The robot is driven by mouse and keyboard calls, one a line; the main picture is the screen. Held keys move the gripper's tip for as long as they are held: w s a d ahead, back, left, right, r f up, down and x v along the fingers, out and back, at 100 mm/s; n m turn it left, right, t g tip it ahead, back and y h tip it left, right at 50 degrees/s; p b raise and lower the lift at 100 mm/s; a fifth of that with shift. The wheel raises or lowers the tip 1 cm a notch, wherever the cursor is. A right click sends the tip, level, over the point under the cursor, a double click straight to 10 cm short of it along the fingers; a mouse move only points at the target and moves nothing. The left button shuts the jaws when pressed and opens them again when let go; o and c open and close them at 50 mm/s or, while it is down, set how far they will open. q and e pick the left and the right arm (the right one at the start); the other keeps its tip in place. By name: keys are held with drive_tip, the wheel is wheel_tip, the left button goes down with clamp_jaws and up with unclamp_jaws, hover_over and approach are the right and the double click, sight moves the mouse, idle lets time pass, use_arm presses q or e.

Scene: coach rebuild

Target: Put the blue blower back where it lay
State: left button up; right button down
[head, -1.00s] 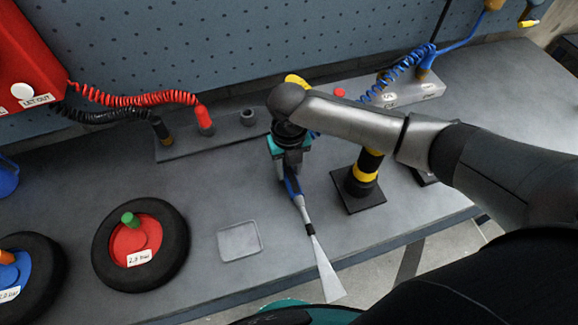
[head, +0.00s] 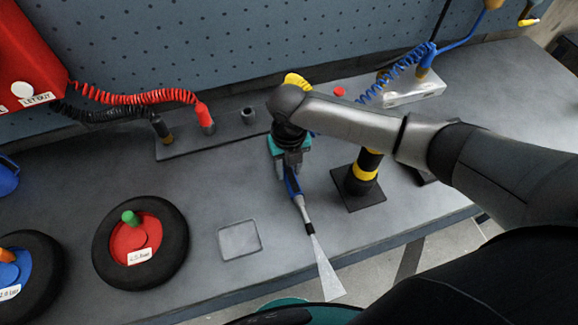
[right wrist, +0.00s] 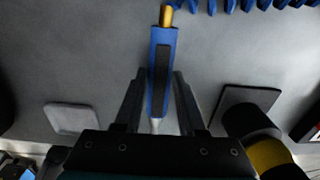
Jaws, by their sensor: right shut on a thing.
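The blue blower (head: 293,187) is held in my right gripper (head: 290,172) above the workbench. Its thin metal nozzle points toward the front edge, and a pale wedge (head: 325,268) spreads from the black tip past that edge. In the right wrist view the blower's blue body with a dark strip (right wrist: 161,70) stands between the two fingers (right wrist: 157,95), its brass end (right wrist: 167,16) pointing away. The blue coiled hose (head: 395,74) runs behind my arm; its join to the blower is hidden in the head view. My left gripper is not in view.
A black and yellow post on a dark square base (head: 366,203) stands close right of the blower. A shallow grey square tray (head: 222,242) lies to the left. Beyond it is a black wheel with a red hub (head: 178,268). A rail with hose fittings (head: 185,148) stands behind.

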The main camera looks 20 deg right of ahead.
drive_tip(key=shift+s+f, duration=0.1)
drive_tip(key=shift+f, duration=0.1)
drive_tip(key=shift+c, duration=2.1)
unclamp_jaws()
wheel_tip(320, 180, up, 15)
drive_tip(key=p, duration=0.1)
drive_tip(key=shift+r+p, duration=0.2)
drive_tip(key=shift+p, duration=0.1)
